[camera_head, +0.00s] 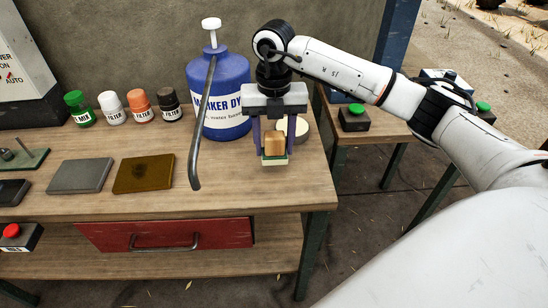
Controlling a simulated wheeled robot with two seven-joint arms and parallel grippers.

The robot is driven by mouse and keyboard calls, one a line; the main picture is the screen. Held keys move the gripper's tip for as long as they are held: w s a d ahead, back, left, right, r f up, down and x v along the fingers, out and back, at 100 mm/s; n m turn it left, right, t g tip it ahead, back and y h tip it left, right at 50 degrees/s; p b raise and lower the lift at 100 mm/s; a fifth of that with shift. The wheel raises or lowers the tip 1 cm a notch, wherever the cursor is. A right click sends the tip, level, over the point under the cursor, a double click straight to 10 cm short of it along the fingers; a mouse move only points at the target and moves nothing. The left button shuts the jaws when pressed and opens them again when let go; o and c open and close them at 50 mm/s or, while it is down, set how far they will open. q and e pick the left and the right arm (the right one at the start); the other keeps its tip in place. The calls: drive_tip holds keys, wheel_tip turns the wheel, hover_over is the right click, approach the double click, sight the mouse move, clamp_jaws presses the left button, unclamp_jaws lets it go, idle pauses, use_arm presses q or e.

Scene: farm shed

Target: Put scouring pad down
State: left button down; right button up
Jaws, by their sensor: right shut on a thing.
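My right gripper (273,152) points down over the front right part of the wooden workbench (240,196). It is shut on a small tan block with a green and white underside, which looks like the scouring pad (274,146). The pad is upright between the fingers, green side down, at or just above the bench top; I cannot tell if it touches. My left gripper is not in view.
A blue dye jug (215,85) with a bent spout stands close left of the gripper. A round pale lid (301,129) is just behind it. A brown pad (144,173) and a grey plate (80,176) lie to the left. Bare wood lies in front.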

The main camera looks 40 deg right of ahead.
sight(274, 156)
wheel_tip(274, 156, down, 4)
drive_tip(key=shift+f, duration=0.2)
drive_tip(key=shift+f, duration=0.2)
drive_tip(key=o, duration=0.9)
drive_tip(key=shift+o, duration=0.2)
drive_tip(key=shift+r, duration=0.25)
wheel_tip(274, 156, up, 12)
drive_tip(key=shift+f, duration=0.1)
